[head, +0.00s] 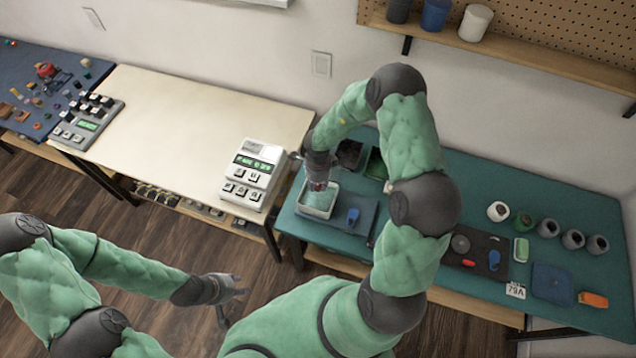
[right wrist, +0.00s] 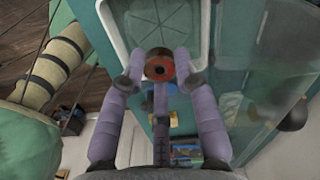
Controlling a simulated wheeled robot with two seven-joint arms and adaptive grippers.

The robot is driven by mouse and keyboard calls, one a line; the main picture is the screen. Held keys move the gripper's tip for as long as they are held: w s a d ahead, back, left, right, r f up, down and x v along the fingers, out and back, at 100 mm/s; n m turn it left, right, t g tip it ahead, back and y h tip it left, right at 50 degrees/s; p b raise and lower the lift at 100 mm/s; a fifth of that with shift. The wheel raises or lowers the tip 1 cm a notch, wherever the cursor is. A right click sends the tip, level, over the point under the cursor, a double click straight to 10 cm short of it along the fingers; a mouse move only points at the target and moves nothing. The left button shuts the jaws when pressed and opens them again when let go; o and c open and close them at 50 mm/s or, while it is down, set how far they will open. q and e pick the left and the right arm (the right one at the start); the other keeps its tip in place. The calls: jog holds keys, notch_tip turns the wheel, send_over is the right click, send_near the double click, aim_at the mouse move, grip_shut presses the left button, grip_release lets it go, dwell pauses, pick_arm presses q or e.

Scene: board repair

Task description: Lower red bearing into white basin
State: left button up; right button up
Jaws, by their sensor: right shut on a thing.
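The red bearing (right wrist: 160,67) is a small ring with a dark centre, held between the fingertips of my right gripper (head: 319,186). In the head view the right gripper points down over the white basin (head: 303,205), which has a pale green inside. The basin's white rim also shows in the right wrist view (right wrist: 113,32), behind the bearing. I cannot tell exactly how high the bearing is above the basin floor. My left gripper (head: 236,297) hangs empty over the floor, away from the tables, with its fingers apart.
The basin stands at the left end of the teal table (head: 455,175), by a blue mat with a blue item (head: 352,215). Dark and green trays (head: 350,153) lie behind it. A white keypad device (head: 252,174) stands on the cream table at left. Several cups stand at right.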

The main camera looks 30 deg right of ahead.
jog(key=shift+f, duration=0.15)
jog(key=shift+f+b, duration=0.4)
jog(key=shift+f, duration=0.85)
jog(key=shift+s+a+f+b, duration=0.2)
jog(key=shift+s+f, duration=0.15)
jog(key=shift+f, duration=0.2)
jog(key=shift+s+a+f+b, duration=0.15)
jog(key=shift+s+f, duration=0.2)
jog(key=shift+f, duration=0.15)
jog(key=o, duration=1.2)
jog(key=shift+c, duration=0.2)
jog(key=r, duration=0.1)
jog(key=w+r, duration=0.1)
jog(key=r, duration=0.3)
jog(key=shift+w+d, duration=0.3)
jog(key=shift+d, duration=0.1)
notch_tip(320, 180, up, 9)
jog(key=shift+t, duration=0.3)
jog(key=shift+w+d, duration=0.1)
jog(key=shift+d, duration=0.05)
